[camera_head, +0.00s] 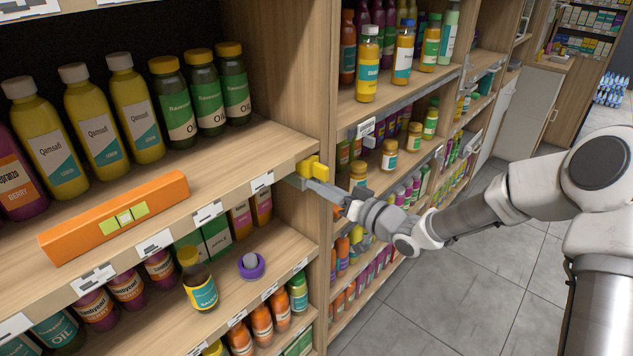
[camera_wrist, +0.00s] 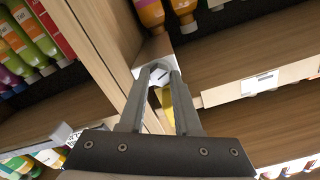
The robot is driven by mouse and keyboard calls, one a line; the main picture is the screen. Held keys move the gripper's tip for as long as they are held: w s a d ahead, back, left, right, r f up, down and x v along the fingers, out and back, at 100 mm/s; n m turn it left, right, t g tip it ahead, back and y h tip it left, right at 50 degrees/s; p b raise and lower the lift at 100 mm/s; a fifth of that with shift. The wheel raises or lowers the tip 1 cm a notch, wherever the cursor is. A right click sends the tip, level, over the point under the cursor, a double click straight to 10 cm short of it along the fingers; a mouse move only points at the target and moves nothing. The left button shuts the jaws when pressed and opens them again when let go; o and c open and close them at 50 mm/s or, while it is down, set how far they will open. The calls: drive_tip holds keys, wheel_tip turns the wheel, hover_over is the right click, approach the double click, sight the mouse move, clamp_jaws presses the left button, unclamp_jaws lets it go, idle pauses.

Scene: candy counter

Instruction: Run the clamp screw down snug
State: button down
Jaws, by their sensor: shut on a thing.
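A yellow clamp (camera_head: 313,168) sits at the right front corner of the upper shelf, beside the upright panel. My gripper (camera_head: 311,184) reaches in from the right, just below the yellow part. In the wrist view its two fingers (camera_wrist: 163,75) are closed around a small pale grey piece (camera_wrist: 157,76), which looks like the clamp screw's head. A strip of the yellow clamp (camera_wrist: 168,106) shows between the fingers. The screw's shaft and the clamp's grip on the shelf are hidden, so I cannot tell how tight it is.
An orange box-like bar (camera_head: 75,232) with a yellow-green window lies along the upper shelf's front edge. Bottles stand behind it. On the lower shelf are a dark bottle (camera_head: 200,285) and a purple ring (camera_head: 250,266) with a grey ball. The floor (camera_head: 470,255) is clear.

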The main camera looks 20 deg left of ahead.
drive_tip(key=c, duration=0.9)
unclamp_jaws()
drive_tip(key=p+v, duration=0.1)
drive_tip(key=v, duration=0.4)
